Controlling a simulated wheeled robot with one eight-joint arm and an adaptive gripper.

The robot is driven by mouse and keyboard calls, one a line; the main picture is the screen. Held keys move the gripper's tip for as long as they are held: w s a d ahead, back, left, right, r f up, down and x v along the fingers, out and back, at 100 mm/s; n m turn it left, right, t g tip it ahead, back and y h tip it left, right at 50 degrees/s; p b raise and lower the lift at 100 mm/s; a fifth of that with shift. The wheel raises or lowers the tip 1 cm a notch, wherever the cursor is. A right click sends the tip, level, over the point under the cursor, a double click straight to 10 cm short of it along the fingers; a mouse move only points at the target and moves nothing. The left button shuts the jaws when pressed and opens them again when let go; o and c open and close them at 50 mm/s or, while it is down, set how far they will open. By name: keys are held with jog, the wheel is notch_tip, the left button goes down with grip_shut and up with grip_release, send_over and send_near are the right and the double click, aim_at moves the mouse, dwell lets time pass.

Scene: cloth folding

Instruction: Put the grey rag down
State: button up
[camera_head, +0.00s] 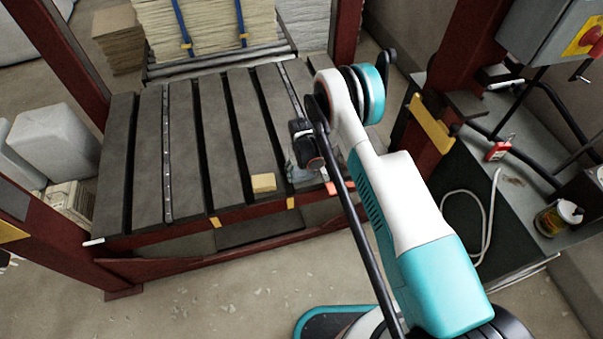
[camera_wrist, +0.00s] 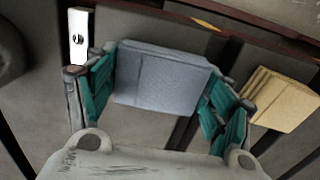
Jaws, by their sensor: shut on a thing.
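The grey rag (camera_wrist: 160,80) is a flat folded pad, seen in the wrist view between the teal-padded fingers of my gripper (camera_wrist: 163,65). The fingers are shut on its left and right sides. In the head view my gripper (camera_head: 299,165) is low over the front right part of the dark slatted bed (camera_head: 190,130), and my arm partly covers it. The rag is hard to make out there. I cannot tell whether its underside touches the slats.
A folded yellow cloth (camera_head: 263,182) lies just left of my gripper on the slats; it shows at right in the wrist view (camera_wrist: 283,98). Cloth stacks (camera_head: 205,25) stand behind. Red posts (camera_head: 345,30) flank the bed. Its left slats are clear.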

jog(key=shift+f, duration=0.1)
jog(key=o, duration=1.1)
jog(key=d+r+t+p, duration=0.1)
jog(key=d+r+p, duration=0.1)
jog(key=r, duration=1.4)
jog(key=d+r+t+p, duration=0.1)
jog(key=d+r+p, duration=0.1)
jog(key=r, duration=1.4)
jog(key=s+d+r+m+t, duration=0.1)
jog(key=s+d+r, duration=0.15)
jog(key=r, duration=0.55)
jog(key=s+d+r, duration=0.2)
jog(key=d+r, duration=0.1)
jog(key=r, duration=0.4)
jog(key=s+d+r+m+t, duration=0.1)
jog(key=s+d+r, duration=0.2)
jog(key=s+r, duration=0.25)
jog(key=s+d+r+t, duration=0.1)
jog(key=s+d+r, duration=0.2)
jog(key=s+r, duration=0.3)
jog(key=s+d+m+t, duration=0.1)
jog(key=s+d, duration=0.3)
jog(key=s, duration=1.1)
jog(key=shift+t, duration=0.6)
